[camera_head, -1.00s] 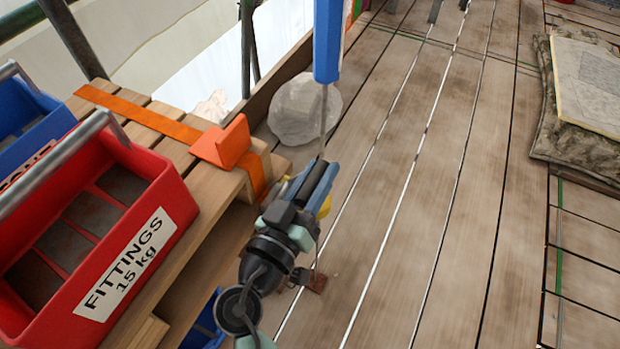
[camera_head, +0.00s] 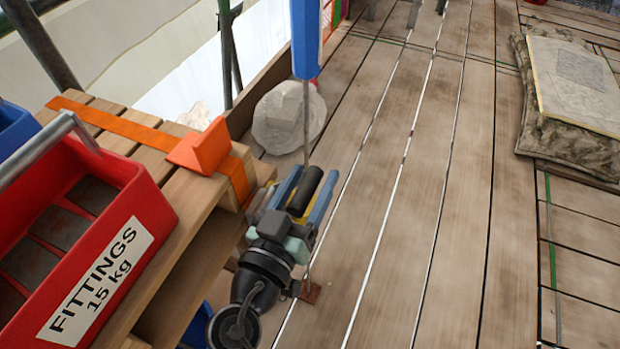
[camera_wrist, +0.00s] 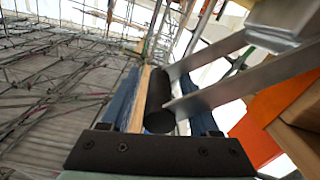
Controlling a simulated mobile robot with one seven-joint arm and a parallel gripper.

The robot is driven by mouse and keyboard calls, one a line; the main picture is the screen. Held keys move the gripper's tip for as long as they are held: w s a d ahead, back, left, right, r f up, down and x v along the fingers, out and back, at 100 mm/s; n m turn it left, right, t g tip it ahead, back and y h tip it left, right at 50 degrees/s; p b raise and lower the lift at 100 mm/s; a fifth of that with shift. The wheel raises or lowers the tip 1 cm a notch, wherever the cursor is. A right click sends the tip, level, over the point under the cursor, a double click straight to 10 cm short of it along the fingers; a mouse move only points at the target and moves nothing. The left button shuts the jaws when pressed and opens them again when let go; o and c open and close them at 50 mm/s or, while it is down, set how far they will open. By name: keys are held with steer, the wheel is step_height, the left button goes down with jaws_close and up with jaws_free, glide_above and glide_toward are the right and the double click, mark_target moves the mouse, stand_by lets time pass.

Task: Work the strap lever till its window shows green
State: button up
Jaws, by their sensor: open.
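An orange strap (camera_head: 125,126) runs over the stacked timbers and passes under an orange corner piece (camera_head: 203,147). In the wrist view the strap lever shows as two flat metal arms (camera_wrist: 218,92) joined to a black cylindrical grip (camera_wrist: 160,98). My gripper (camera_head: 309,186) is open beside the end of the timbers. The black grip appears between its blue fingers, and it shows there in the head view too (camera_head: 305,190). I cannot tell whether either finger touches it. The lever's window is not visible in either view.
A blue hanging object (camera_head: 305,40) with a thin rod comes down just beyond my gripper. A pale round bundle (camera_head: 288,117) lies behind.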

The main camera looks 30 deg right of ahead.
steer(key=b+v, duration=0.1)
steer(key=v, duration=1.2)
steer(key=shift+w, duration=0.1)
